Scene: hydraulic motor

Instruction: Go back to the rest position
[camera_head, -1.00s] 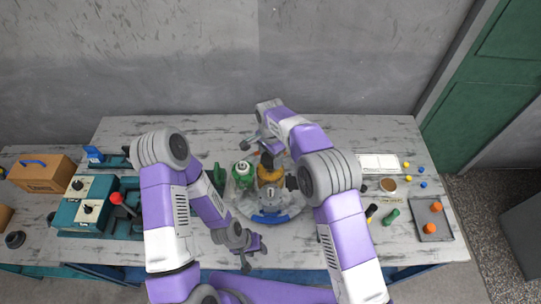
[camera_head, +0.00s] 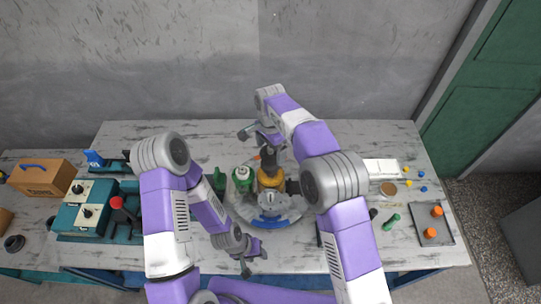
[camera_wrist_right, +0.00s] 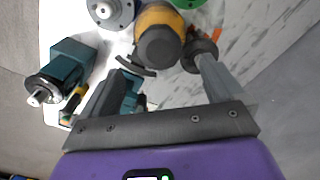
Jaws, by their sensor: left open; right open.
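The motor assembly has an orange body (camera_head: 271,178) and stands on a round grey base (camera_head: 291,215) with a blue front part. In the right wrist view, the orange part (camera_wrist_right: 157,18) with its black cap lies beyond the fingers. My right forearm hides part of the base.
The table (camera_head: 110,150) carries a green bottle-like part (camera_head: 243,177), a teal control box (camera_head: 76,215) and a brown box (camera_head: 42,177) at left. A grey tray (camera_head: 445,230) with orange pieces lies at right. The back strip near the wall is mostly clear.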

